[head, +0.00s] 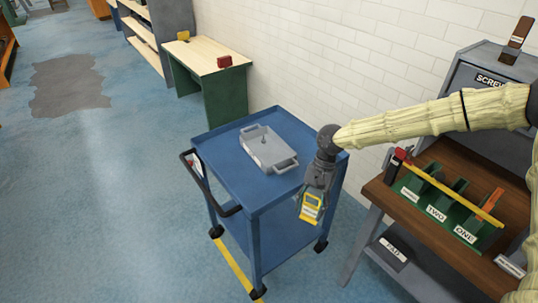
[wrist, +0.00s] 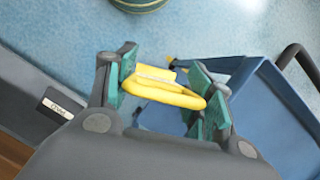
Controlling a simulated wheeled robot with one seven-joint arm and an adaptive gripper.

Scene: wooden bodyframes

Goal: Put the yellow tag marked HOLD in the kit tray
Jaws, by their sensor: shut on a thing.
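My gripper (head: 312,200) is shut on a yellow tag (head: 311,209) and holds it up, hanging beside the right front corner of the blue cart. In the wrist view the yellow tag (wrist: 165,92) sits between the teal finger pads of my gripper (wrist: 165,98). Its marking is too small to read. A grey tray with handles (head: 268,150), likely the kit tray, lies on the cart's top shelf, to the left of and beyond my gripper. A small item shows inside the tray.
The blue cart (head: 222,140) has a dark push handle at its left. A brown-topped workbench (head: 440,165) at the right bears a green rack (head: 455,205) with labelled slots. A wooden table (head: 205,56) stands behind. Floor at left is clear.

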